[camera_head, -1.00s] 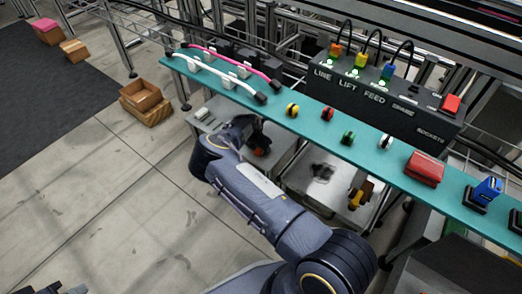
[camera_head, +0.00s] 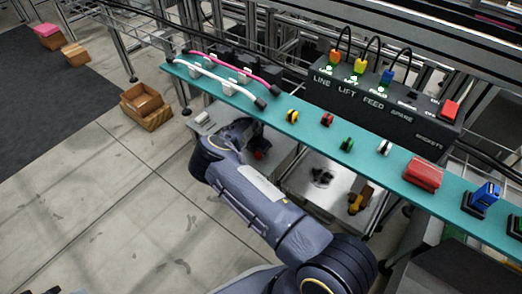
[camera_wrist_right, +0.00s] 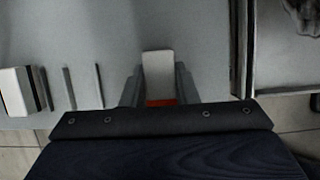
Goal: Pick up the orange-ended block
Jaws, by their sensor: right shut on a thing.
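In the right wrist view a pale block (camera_wrist_right: 158,70) with an orange-red end (camera_wrist_right: 161,102) stands between the two fingers of my right gripper (camera_wrist_right: 158,82). The fingers are shut on it, and the coloured end is nearest the palm. A grey surface lies behind the block; I cannot tell whether it touches it. In the head view my right arm reaches under the teal shelf, and its gripper is mostly hidden. A small red-orange patch (camera_head: 260,155) shows beside the wrist. My left gripper is not clearly seen; only a dark sliver shows at the bottom left edge.
Another pale block with dark bands (camera_wrist_right: 17,92) sits left on the grey surface. The teal shelf (camera_head: 310,140) carries cables and coloured plugs above my arm. A socket box (camera_head: 375,105) stands behind it. A tray (camera_head: 318,195) lies right of my wrist. Open floor is left.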

